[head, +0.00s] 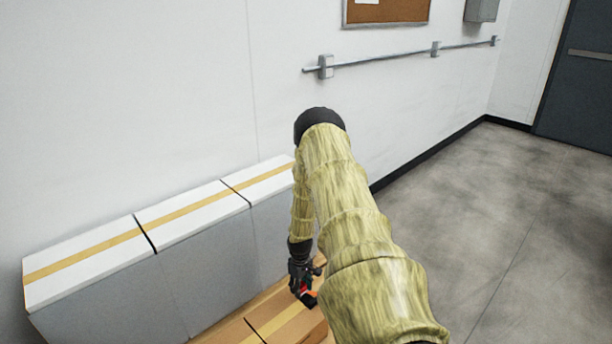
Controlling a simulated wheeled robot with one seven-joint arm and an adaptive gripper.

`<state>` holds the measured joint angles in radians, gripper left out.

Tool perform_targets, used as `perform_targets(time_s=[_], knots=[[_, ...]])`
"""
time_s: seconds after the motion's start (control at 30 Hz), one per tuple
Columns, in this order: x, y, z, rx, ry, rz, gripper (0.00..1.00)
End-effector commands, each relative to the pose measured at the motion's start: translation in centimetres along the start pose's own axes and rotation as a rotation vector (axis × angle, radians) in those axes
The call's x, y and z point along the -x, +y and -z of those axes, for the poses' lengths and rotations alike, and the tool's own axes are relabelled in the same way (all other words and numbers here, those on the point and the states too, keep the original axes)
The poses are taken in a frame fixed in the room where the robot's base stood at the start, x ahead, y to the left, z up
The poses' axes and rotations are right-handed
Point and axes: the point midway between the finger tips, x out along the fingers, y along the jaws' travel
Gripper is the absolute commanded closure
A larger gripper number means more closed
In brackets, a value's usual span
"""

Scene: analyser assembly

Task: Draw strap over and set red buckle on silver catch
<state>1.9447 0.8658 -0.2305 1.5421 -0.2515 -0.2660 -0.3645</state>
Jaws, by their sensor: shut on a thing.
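My gripper (300,281) is at the lower middle of the head view, pointing down just above the brown cardboard boxes. It is shut on a small red piece, which I take to be the red buckle (304,289). Only a sliver of the red shows between the dark fingers. A small black part shows just below it, and I cannot tell what it is. I cannot make out the strap or the silver catch; my arm covers the area to the right of the gripper.
A row of grey boxes with white tops and tan tape (190,209) stands along the wall, left of my gripper. Lower brown boxes (287,316) lie in front of them. A wall rail (390,58) runs above. The grey floor (470,220) at right is clear.

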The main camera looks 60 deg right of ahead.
Motion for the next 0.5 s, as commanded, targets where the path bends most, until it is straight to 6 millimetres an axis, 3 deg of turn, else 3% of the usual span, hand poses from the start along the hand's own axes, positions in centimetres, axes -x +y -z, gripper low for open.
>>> perform_targets(time_s=[0.5], knots=[[-0.6, -5.3, 0.1, 0.003, -0.004, 0.009, 0.86]])
